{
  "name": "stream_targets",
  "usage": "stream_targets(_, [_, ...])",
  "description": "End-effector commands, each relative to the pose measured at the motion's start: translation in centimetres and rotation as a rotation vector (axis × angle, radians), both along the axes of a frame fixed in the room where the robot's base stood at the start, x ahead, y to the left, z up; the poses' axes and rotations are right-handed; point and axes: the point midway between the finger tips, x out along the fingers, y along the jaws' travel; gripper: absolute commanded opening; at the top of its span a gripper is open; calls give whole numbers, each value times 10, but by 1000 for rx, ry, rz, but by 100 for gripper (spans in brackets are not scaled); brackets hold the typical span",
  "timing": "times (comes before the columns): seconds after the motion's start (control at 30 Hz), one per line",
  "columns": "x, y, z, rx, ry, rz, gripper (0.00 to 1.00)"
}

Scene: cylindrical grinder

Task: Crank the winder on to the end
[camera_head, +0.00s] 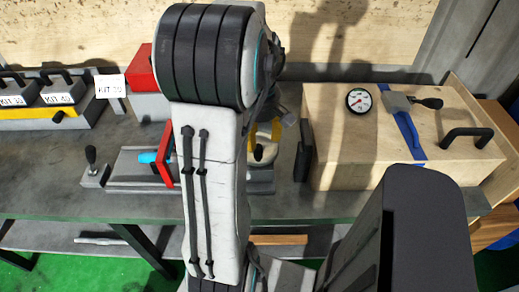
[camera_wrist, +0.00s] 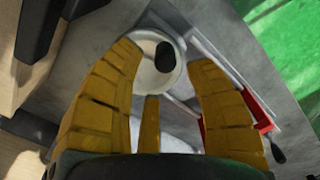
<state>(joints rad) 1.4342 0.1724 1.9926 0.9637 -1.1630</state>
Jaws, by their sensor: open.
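The winder shows in the wrist view as a pale round wheel (camera_wrist: 146,78) with a black knob (camera_wrist: 165,57) standing on it. My gripper (camera_wrist: 163,66) has yellow fingers spread open on both sides of the wheel, with the knob between the tips. I cannot tell whether any finger touches it. In the head view my arm covers most of this spot; only part of my yellow gripper (camera_head: 266,140) shows beside the arm.
A grey bench (camera_head: 50,165) carries a red plate (camera_head: 163,155) and a small black-knobbed lever (camera_head: 92,165) at left. Toolboxes (camera_head: 60,95) and a red box (camera_head: 140,70) stand behind. A wooden case (camera_head: 330,145) with a gauge (camera_head: 359,100) stands close at right.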

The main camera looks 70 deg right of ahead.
Motion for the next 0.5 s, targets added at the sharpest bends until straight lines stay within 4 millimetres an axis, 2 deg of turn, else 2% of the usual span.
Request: stream_targets(0.5, [0,2,1,11,3,414,48])
